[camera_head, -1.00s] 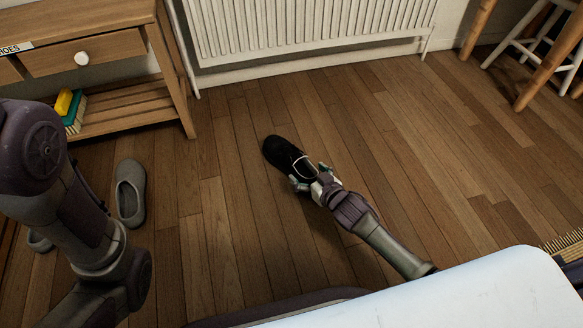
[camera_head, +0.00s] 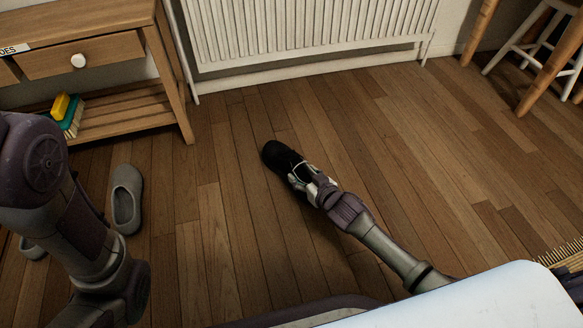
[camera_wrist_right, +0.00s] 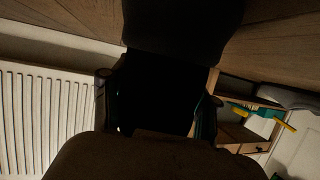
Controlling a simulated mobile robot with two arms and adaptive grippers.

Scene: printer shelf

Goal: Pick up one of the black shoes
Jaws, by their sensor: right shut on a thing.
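A black shoe (camera_head: 281,158) is at the middle of the head view, over the wooden floor. My right gripper (camera_head: 298,176) is shut on its near end. In the right wrist view the dark shoe (camera_wrist_right: 185,30) fills the top middle, between the gripper's fingers (camera_wrist_right: 160,105); its details are too dark to make out. Whether the shoe still touches the floor is hard to tell. My left arm shows at the left edge of the head view, but its gripper is not visible. No second black shoe is visible.
Grey slippers (camera_head: 126,198) lie on the floor at the left, partly behind my left arm. A wooden shelf unit (camera_head: 120,110) with a drawer holds brushes (camera_head: 68,115). A white radiator (camera_head: 310,35) is at the back. A stool (camera_head: 540,65) stands at the back right. The middle floor is clear.

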